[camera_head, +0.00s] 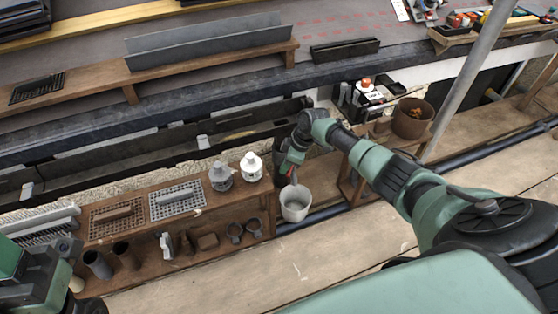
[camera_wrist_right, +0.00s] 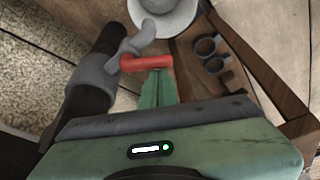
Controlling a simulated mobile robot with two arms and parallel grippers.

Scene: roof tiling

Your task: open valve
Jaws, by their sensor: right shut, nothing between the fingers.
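The valve's red handle (camera_wrist_right: 147,63) lies level across the right wrist view, beside a grey spout (camera_wrist_right: 143,36). The spout branches from a grey collar (camera_wrist_right: 92,80) around a dark downpipe (camera_wrist_right: 90,105). A light grey bucket (camera_wrist_right: 172,22) is under the spout's end; the head view also shows the bucket (camera_head: 295,208). My right gripper (camera_wrist_right: 158,76) is shut and empty, its green fingertips right at the handle's near side; touching is unclear. In the head view the right gripper (camera_head: 290,163) is above the bucket. My left arm shows at the lower left; its fingers are not clear.
A rusty pot (camera_head: 412,118) stands to the right. A slanted metal pole (camera_head: 470,75) rises behind my right arm. Scaffold planks (camera_head: 200,285) are bare in front.

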